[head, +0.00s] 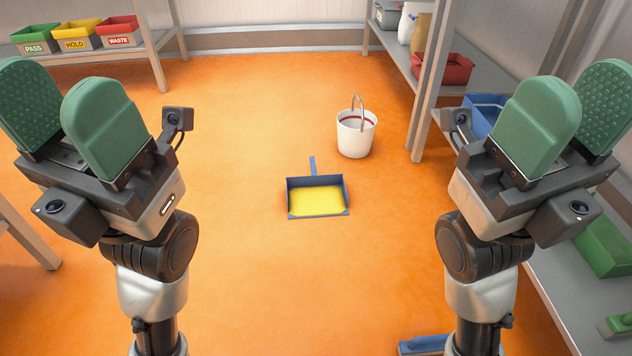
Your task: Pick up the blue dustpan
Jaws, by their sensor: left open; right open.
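The blue dustpan (318,181) lies on the orange floor near the middle of the head view. Its short blue handle points away from me, and its pan holds something yellow. My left gripper (68,100) is raised at the left, with its two green padded fingers apart and nothing between them. My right gripper (572,105) is raised at the right, also open and empty. Both grippers are well apart from the dustpan.
A white bucket (356,135) stands behind the dustpan to the right. A shelf (480,75) with a red bin (443,69) and a blue bin (485,112) runs along the right. PASS, HOLD and WASTE bins (76,37) sit back left. Floor around the dustpan is clear.

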